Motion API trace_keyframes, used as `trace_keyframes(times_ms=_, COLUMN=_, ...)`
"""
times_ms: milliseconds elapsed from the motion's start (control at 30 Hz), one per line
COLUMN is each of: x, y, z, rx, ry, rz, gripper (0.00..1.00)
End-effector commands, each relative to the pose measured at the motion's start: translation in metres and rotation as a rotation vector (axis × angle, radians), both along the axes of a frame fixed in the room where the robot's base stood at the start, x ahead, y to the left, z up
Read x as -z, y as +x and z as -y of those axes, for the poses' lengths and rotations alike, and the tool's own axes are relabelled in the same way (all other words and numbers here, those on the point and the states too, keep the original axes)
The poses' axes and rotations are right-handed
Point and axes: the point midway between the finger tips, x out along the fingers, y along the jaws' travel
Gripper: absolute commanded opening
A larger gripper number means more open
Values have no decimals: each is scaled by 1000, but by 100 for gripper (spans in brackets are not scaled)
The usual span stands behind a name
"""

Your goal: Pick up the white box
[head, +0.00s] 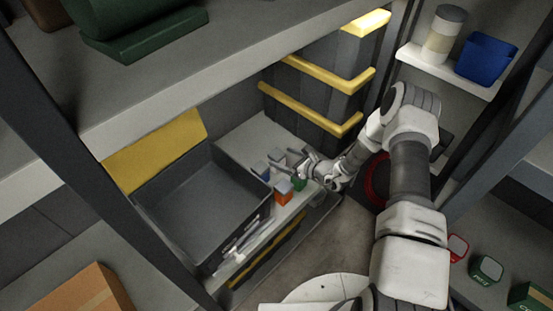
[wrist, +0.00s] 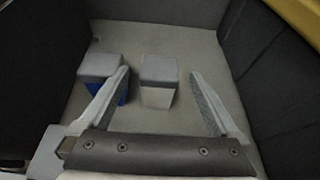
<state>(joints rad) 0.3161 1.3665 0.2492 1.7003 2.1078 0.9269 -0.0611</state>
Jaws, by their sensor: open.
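The white box (wrist: 157,82), with a grey top and pale sides, stands upright on a light shelf in the wrist view. My gripper (wrist: 160,74) is open, its two fingers apart on either side of the box in the picture, the left finger closer to it. I see no contact with the box. A blue box (wrist: 102,78) with a grey top stands just left of it, partly behind the left finger. In the head view my gripper (head: 291,162) is low over the shelf among small boxes; the white box is hard to make out there.
In the head view an orange box (head: 284,193) and a green box (head: 300,184) stand close to my gripper. A dark open bin (head: 200,190) is to the left. Dark crates with yellow edges (head: 325,85) stand behind. A shelf board (head: 200,70) hangs above.

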Motion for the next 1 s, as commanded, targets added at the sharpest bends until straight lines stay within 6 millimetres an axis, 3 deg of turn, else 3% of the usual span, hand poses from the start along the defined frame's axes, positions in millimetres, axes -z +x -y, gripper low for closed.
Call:
trace_keyframes(times_ms=233, x=0, y=0, z=-1, rx=0, ry=0, rz=0, gripper=98)
trace_keyframes(times_ms=767, x=0, y=0, z=0, rx=0, ry=0, rz=0, gripper=2)
trace_keyframes(times_ms=1000, x=0, y=0, z=0, rx=0, ry=1, rz=1, gripper=0)
